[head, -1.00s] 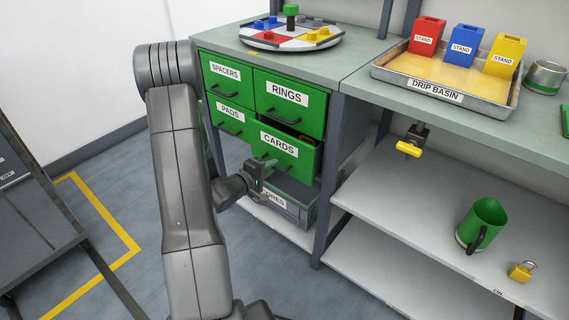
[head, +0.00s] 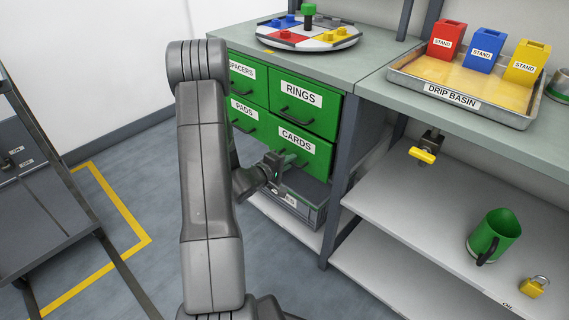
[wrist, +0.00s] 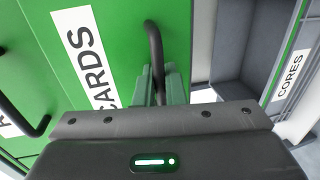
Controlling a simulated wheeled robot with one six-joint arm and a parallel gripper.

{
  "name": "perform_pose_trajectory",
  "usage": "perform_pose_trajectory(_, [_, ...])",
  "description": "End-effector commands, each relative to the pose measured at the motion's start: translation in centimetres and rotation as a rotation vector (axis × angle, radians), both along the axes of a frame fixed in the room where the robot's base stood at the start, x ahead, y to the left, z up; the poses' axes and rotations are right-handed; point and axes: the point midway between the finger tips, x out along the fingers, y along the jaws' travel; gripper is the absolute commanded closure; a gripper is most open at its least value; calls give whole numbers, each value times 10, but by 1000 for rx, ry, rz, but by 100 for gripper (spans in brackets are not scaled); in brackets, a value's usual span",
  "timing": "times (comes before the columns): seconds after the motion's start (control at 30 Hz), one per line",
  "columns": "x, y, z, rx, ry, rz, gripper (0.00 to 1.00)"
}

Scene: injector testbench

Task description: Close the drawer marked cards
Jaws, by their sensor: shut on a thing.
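The green drawer marked CARDS (head: 319,165) sits at the lower right of the drawer block in the head view. Its front looks level with the drawers around it, and no gap shows above it. It also shows in the wrist view (wrist: 120,30), with its label turned sideways and its dark bar handle (wrist: 154,45). My gripper (head: 286,160) is at the front of this drawer. In the wrist view the green fingers (wrist: 158,86) are shut on the handle. My gripper's body hides the lower end of the handle.
Drawers marked RINGS (head: 325,120), PADS (head: 245,125) and SPACERS (head: 245,87) look shut. A grey CORES bin (head: 305,208) stands below. The bench holds a round coloured tray (head: 270,42) and a drip basin (head: 400,78). A dark cart (head: 45,200) stands left.

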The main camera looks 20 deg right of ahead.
Motion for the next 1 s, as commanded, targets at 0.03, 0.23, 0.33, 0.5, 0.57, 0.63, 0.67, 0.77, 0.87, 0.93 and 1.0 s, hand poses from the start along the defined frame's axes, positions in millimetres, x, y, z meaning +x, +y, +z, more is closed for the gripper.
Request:
perform_pose_trajectory(0.03, [3,-9,3,1,0,-3,100])
perform_pose_trajectory(0.23, [7,-17,1,-2,-1,1,100])
perform_pose_trajectory(0.33, [7,-17,1,-2,-2,1,100])
perform_pose_trajectory(0.5, [7,-17,1,-2,-2,0,86])
perform_pose_trajectory(0.57, [7,-17,1,-2,-2,0,86])
perform_pose_trajectory(0.63, [7,-17,1,-2,-2,0,86])
perform_pose_trajectory(0.67, [7,-17,1,-2,-2,0,86])
perform_pose_trajectory(0.77, [5,-12,3,-1,-2,1,86])
perform_pose_trajectory(0.87, [0,1,6,0,-1,3,86])
perform_pose_trajectory(0.93, [-5,14,9,-1,2,5,86])
perform_pose_trajectory(1.0, [-11,29,12,0,1,5,86])
